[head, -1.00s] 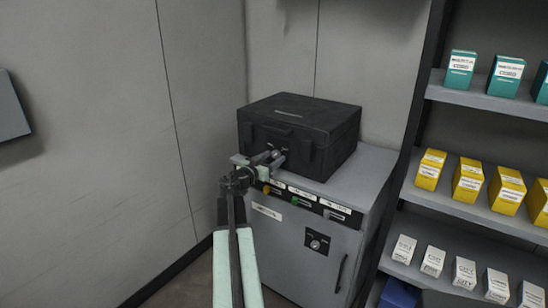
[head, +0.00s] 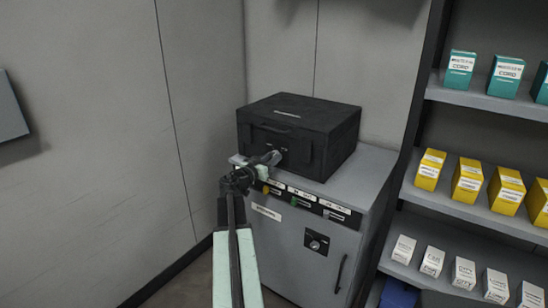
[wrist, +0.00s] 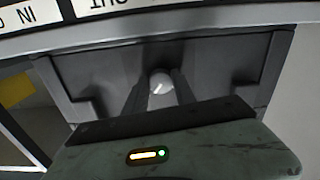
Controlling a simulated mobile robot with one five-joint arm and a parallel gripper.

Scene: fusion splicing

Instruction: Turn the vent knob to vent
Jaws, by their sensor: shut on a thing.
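The black case (head: 315,138) stands on top of the grey cabinet. The vent knob (wrist: 160,84) is a small round pale knob with a light pointer line, on the dark case front in the wrist view. My gripper (head: 277,156) reaches the case front from the left in the head view. In the wrist view my gripper (wrist: 158,92) has its two dark fingers either side of the knob, shut on it. The pointer line lies tilted. In the head view the gripper hides the knob, and the markings around it are too small to read.
The grey cabinet (head: 285,222) has several labelled slots or levers along its upper front, just below my gripper. A shelf rack (head: 470,205) with teal, yellow and white boxes stands at the right. Bare wall panels (head: 90,190) are at the left.

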